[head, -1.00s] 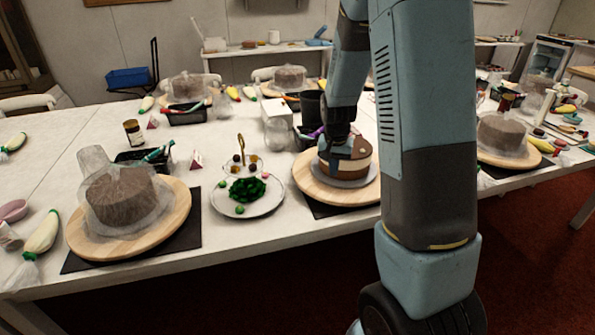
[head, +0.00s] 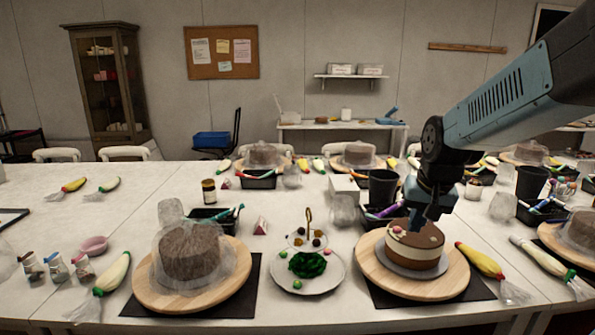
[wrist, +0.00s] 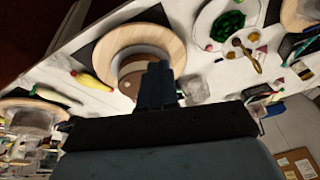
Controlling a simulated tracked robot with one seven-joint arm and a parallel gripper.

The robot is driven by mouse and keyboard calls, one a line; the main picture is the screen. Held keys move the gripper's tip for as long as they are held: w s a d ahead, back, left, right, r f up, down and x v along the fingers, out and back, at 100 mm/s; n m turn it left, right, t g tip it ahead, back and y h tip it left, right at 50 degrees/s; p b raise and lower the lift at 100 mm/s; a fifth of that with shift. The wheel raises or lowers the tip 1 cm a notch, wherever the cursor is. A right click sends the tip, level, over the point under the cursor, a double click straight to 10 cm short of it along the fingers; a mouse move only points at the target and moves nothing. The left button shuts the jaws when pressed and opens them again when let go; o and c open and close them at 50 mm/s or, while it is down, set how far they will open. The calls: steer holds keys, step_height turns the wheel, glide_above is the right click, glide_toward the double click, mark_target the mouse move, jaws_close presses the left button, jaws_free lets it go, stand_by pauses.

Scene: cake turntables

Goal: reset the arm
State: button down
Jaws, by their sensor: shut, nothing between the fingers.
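My gripper (head: 422,214) points down over the layered brown-and-cream cake (head: 428,259), with its tip close above or in front of the cake top. Whether it touches is unclear in the head view. In the wrist view the fingers (wrist: 158,84) are together with nothing between them, and they hide part of the cake (wrist: 130,82). The cake sits on a round wooden turntable (head: 372,262) and has small decorations on its brown top. My arm reaches in from the upper right of the head view.
Left of the cake stands a plate (head: 337,280) with green pieces and a gold-handled stand. Further left is a plastic-wrapped brown cake (head: 192,250) on another turntable (head: 150,290). A black cup (head: 383,188) stands close behind my gripper. Piping bags (head: 482,260) lie to the right.

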steer(key=s+a+r+n+t, duration=0.1)
steer(key=s+r, duration=0.2)
steer(key=s, duration=0.4)
steer(key=s+a+r+n, duration=0.1)
steer(key=s+r, duration=0.2)
steer(key=s, duration=0.4)
steer(key=shift+r+n+t, duration=0.3)
steer(key=shift+r+t, duration=0.05)
steer(key=shift+t, duration=0.05)
